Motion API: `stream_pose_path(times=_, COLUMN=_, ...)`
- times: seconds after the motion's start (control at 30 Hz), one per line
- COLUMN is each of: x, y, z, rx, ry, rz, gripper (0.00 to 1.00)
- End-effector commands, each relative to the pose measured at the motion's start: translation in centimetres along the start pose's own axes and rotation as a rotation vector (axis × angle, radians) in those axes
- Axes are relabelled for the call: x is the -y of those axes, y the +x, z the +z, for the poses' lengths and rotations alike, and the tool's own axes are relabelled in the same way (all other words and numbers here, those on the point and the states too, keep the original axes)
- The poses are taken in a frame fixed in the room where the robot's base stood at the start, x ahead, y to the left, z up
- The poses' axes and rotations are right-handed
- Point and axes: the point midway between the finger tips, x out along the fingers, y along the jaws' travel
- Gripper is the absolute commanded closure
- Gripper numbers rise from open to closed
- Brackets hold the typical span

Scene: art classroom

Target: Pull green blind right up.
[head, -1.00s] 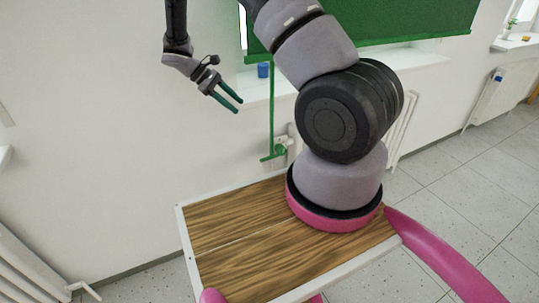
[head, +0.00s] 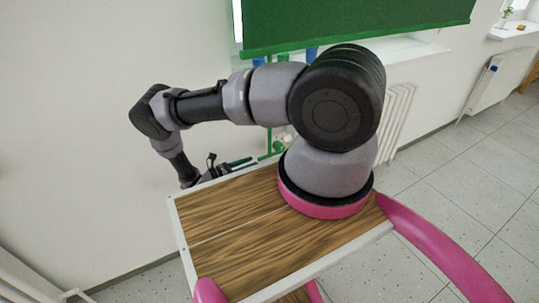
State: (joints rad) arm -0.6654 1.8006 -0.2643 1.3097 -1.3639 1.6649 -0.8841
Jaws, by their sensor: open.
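The green blind (head: 350,22) hangs at the top of the head view, lowered over the window, its lower edge just above the sill. Its green pull cord hangs down the wall, partly hidden behind my arm. The green handle (head: 271,152) at the cord's lower end shows just below my arm. My gripper (head: 250,161) is low by the wall, with its green fingers pointing right toward the handle. It is open and seems empty. The fingertips are close to the handle; I cannot tell whether they touch it.
The white window sill (head: 415,52) carries blue objects (head: 312,52), partly hidden by my arm. White radiators stand below the sill (head: 397,112) and farther right (head: 483,90). The tiled floor (head: 455,170) on the right is clear.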

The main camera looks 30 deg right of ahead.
Motion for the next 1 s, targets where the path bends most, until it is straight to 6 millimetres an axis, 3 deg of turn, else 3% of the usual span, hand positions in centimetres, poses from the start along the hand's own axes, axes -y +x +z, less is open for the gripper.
stream_pose_path(times=0.5, x=0.1, y=8.8, z=0.0, rx=-0.002, ry=0.001, rz=-0.004, gripper=0.5)
stream_pose_path(times=0.7, x=0.1, y=10.1, z=0.0, rx=-0.002, ry=0.0, rz=-0.003, gripper=0.5)
stream_pose_path(times=0.97, x=0.1, y=10.2, z=0.0, rx=-0.002, ry=0.001, rz=-0.002, gripper=0.5)
stream_pose_path(times=1.0, x=0.1, y=10.2, z=0.0, rx=-0.002, ry=0.001, rz=-0.002, gripper=0.62)
